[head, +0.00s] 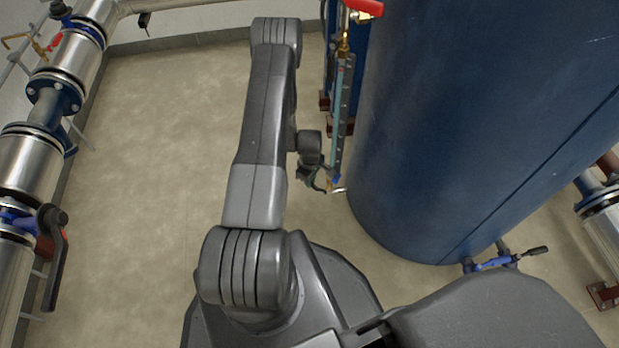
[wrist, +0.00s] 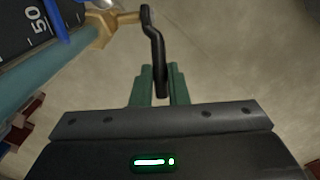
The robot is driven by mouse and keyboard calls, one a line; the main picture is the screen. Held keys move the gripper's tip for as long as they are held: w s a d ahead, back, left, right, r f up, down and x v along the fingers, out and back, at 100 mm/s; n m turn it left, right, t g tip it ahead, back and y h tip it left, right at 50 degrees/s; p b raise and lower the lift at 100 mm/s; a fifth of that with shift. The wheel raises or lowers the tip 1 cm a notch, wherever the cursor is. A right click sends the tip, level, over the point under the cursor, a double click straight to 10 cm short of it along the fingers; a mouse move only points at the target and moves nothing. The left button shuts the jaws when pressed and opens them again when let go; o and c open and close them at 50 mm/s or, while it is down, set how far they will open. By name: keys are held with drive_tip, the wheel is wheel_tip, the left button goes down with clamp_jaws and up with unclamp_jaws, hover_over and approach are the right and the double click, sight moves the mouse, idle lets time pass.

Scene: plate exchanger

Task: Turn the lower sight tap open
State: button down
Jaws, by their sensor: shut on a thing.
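The lower sight tap (head: 333,184) sits at the foot of the sight glass (head: 343,110), beside the big blue tank. In the wrist view its brass body (wrist: 103,27) is at the top left, and its bent black lever (wrist: 153,35) points down the picture towards me. My gripper (wrist: 161,82) has green fingers on either side of the lever's end and is shut on it. In the head view my gripper (head: 318,181) is small and partly hidden by my arm, right at the lower tap.
The blue tank (head: 460,120) stands close to the right of my gripper. A red-handled tap (head: 364,7) is above the sight glass. Insulated pipes (head: 28,165) with a black-levered valve (head: 55,250) run along the left. The floor (head: 160,140) left of my arm is clear.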

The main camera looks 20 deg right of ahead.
idle(0.3)
drive_tip(key=c, duration=1.4)
unclamp_jaws()
drive_tip(key=shift+r, duration=0.1)
wheel_tip(320, 180, up, 14)
drive_tip(key=p, duration=0.3)
drive_tip(key=shift+p, duration=0.4)
